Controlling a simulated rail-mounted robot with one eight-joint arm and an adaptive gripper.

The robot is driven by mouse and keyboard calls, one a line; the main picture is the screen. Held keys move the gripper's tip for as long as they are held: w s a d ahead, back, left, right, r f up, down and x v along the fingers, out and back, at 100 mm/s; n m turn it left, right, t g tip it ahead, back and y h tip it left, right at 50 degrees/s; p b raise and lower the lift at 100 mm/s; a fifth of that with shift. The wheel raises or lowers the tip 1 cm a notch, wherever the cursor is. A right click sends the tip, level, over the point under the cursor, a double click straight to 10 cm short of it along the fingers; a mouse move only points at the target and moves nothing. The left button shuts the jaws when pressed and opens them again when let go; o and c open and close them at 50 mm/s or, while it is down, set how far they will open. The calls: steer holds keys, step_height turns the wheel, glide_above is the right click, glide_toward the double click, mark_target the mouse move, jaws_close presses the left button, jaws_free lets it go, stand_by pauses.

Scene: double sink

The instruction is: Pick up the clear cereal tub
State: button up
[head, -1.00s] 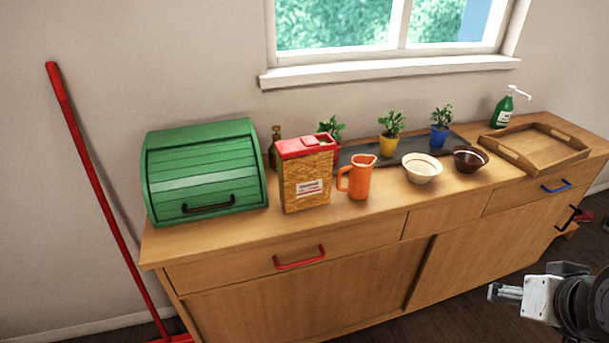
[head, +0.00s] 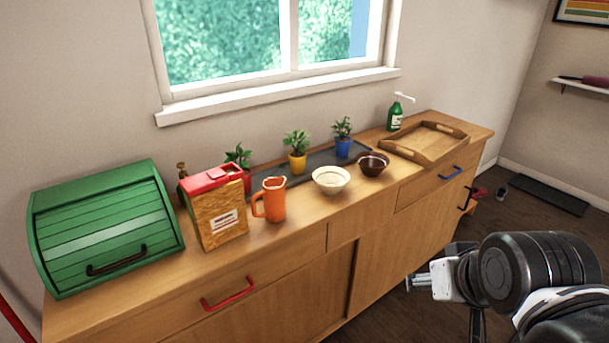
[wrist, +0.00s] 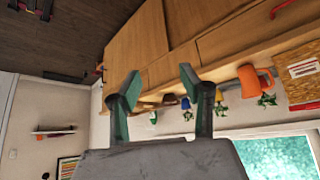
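The clear cereal tub (head: 218,215) has a red lid and is full of golden cereal with a white label on its front. It stands upright on the wooden counter, between the green bread box and the orange jug. Part of it shows at the right edge of the wrist view (wrist: 303,74). My gripper (head: 418,281) is at the lower right of the head view, in front of the cabinet and well away from the tub. In the wrist view my gripper's two fingers (wrist: 159,88) are spread apart with nothing between them.
The green bread box (head: 105,230) is left of the tub, and the orange jug (head: 271,200) is close on its right. A white bowl (head: 331,180), brown bowl (head: 373,164) and wooden tray (head: 424,142) stand farther right. Potted plants (head: 297,151) stand behind. The counter front is clear.

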stand_by(0.4)
steer(key=o, duration=0.8)
steer(key=shift+c, duration=0.2)
